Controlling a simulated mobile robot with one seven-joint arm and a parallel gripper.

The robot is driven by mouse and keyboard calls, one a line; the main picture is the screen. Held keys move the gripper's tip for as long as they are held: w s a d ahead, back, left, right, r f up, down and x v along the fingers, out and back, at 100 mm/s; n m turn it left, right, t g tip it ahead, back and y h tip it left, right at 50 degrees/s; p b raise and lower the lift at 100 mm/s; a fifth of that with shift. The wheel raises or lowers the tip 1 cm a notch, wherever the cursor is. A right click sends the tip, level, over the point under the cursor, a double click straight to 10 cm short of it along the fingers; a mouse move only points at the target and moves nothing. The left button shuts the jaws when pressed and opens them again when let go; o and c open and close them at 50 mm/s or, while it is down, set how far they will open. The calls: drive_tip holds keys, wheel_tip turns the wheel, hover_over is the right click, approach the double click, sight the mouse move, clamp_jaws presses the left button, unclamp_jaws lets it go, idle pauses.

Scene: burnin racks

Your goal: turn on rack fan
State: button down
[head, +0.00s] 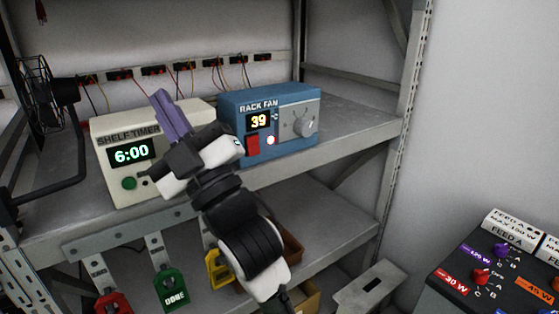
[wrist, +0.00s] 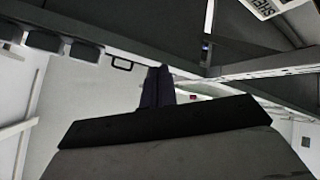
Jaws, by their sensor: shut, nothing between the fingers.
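In the wrist view the dark fingers (wrist: 157,85) are together. A black fan (head: 42,85) is at the far left; I cannot tell if it spins.
The cream shelf timer (head: 117,180) shows 6:00 and has a green button; my arm partly covers it. Padlock-like red, green and yellow tags hang below the shelf edge (head: 330,145). A black feed panel (head: 480,285) is at lower right. Shelf space right of the blue box is clear.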

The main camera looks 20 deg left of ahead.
sight(254, 154)
drive_tip(key=w+d+f+n+h+b, duration=0.1)
drive_tip(key=w+d+f+n+h, duration=0.1)
drive_tip(key=w+d+f+h, duration=0.2)
drive_tip(key=w+d+f+n+h+b, duration=0.1)
drive_tip(key=w+d+f+n+h, duration=0.2)
drive_tip(key=d, duration=1)
wheel_tip(254, 154, down, 6)
drive_tip(key=w+h, duration=0.2)
drive_tip(key=h, duration=0.2)
drive_tip(key=shift+d+h, duration=0.2)
drive_tip(key=shift+h, duration=0.2)
drive_tip(key=p+x, duration=0.4)
drive_tip(key=x, duration=0.9)
drive_tip(key=shift+a, duration=0.3)
drive_tip(key=shift+w+a+f, duration=0.15)
drive_tip(key=shift+a+f, duration=0.05)
drive_tip(key=shift+a, duration=0.05)
